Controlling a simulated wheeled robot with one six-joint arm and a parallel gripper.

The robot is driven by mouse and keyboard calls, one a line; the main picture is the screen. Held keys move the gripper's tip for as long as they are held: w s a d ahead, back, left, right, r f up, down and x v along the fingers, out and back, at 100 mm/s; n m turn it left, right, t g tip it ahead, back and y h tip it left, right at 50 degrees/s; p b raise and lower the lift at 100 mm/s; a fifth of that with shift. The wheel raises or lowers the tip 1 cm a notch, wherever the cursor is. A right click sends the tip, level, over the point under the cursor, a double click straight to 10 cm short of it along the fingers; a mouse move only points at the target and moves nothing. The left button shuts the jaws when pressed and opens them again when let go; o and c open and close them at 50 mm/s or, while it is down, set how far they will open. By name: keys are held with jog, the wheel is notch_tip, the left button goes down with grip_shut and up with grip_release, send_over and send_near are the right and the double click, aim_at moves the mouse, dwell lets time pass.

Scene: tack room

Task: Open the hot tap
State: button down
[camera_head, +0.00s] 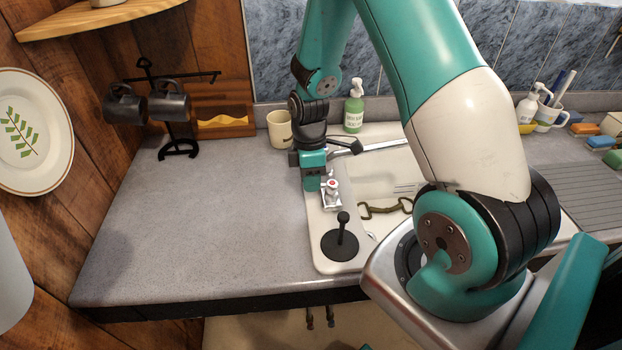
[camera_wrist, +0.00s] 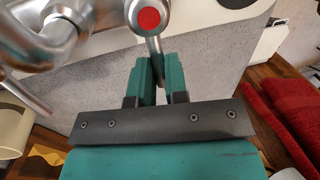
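The hot tap (camera_head: 331,187) is a chrome fitting with a red dot, at the near left of the sink. In the wrist view its red-dotted handle (camera_wrist: 150,20) is at the top centre, with a thin lever running down from it. My gripper (camera_head: 315,180) is at the tap's left side. In the wrist view my gripper (camera_wrist: 160,72) has its two teal fingers close together, one on each side of the lever's end, and appears shut on it. In the head view my arm hides part of the sink, and the fingertips are small.
A black plunger (camera_head: 342,243) stands on the sink's near left corner. A cream mug (camera_head: 279,129) and a green soap bottle (camera_head: 353,108) stand behind my gripper. A mug stand (camera_head: 176,125) is at the back left. The left counter (camera_head: 200,220) is clear.

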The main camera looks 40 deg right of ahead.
jog(key=shift+s+a, duration=0.1)
jog(key=n, duration=0.1)
jog(key=s+n, duration=0.1)
jog(key=n, duration=0.1)
jog(key=n+b, duration=0.1)
jog(key=shift+s+a+n+h, duration=0.3)
jog(key=shift+a+h, duration=0.05)
jog(key=shift+h, duration=0.05)
jog(key=shift+s+n+h, duration=0.2)
jog(key=shift+s+n, duration=0.15)
jog(key=shift+n, duration=0.55)
jog(key=shift+s+n+h, duration=0.2)
jog(key=shift+s+n, duration=0.15)
jog(key=shift+n, duration=0.55)
jog(key=shift+r, duration=0.1)
jog(key=c, duration=1.1)
grip_release()
jog(key=shift+s, duration=0.1)
jog(key=shift+c, duration=0.2)
jog(key=w+r+b, duration=0.2)
jog(key=w+r, duration=0.1)
jog(key=r, duration=1.4)
jog(key=shift+w+a+b, duration=0.15)
jog(key=shift+a+b, duration=0.15)
jog(key=shift+a, duration=0.05)
